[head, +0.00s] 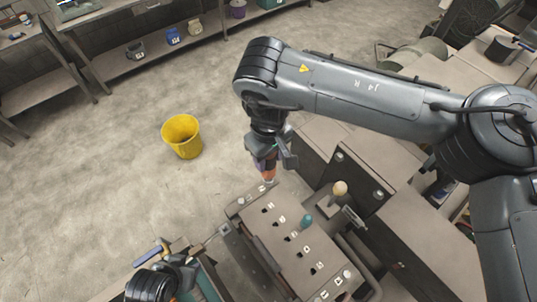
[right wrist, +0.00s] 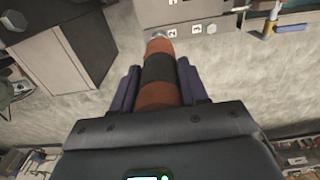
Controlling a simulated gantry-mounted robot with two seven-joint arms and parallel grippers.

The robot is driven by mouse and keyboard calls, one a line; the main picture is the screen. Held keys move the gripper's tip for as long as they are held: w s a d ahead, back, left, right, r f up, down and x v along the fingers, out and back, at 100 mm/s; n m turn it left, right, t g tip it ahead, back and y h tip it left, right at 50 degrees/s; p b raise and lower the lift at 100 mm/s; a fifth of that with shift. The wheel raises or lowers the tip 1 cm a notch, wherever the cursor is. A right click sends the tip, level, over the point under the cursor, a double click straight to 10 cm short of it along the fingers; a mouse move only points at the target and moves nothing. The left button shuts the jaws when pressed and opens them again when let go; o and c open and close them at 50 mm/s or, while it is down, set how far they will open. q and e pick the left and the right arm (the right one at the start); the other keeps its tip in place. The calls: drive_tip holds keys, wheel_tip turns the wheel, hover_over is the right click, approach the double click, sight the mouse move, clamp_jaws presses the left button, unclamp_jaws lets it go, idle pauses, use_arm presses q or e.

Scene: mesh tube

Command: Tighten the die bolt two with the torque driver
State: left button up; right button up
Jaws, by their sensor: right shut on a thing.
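My right gripper (head: 268,160) is shut on the torque driver (right wrist: 158,92), which has an orange and black body. In the right wrist view the driver stands between the two dark blue fingers, its tip pointing away from the gripper. The driver's lower end (head: 267,178) is at the far end of the die block (head: 300,245). In the right wrist view its metal end is by the plate marked 2 (right wrist: 172,33); contact with a bolt cannot be made out. My left gripper (head: 170,262) is at the lower left, beside the block; its jaws are not clear.
A pale round knob (head: 340,188) and a teal knob (head: 306,221) stand near the die block. Grey machine housings (head: 375,165) lie to the right. A yellow bucket (head: 182,137) stands on open floor at the left. Shelves (head: 150,65) line the back.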

drive_tip(key=shift+f, duration=0.35)
idle(0.4)
idle(0.6)
drive_tip(key=shift+p, duration=0.4)
drive_tip(key=shift+f, duration=0.1)
idle(0.9)
drive_tip(key=shift+p, duration=0.45)
drive_tip(key=shift+r+p, duration=2.95)
drive_tip(key=shift+p, duration=0.1)
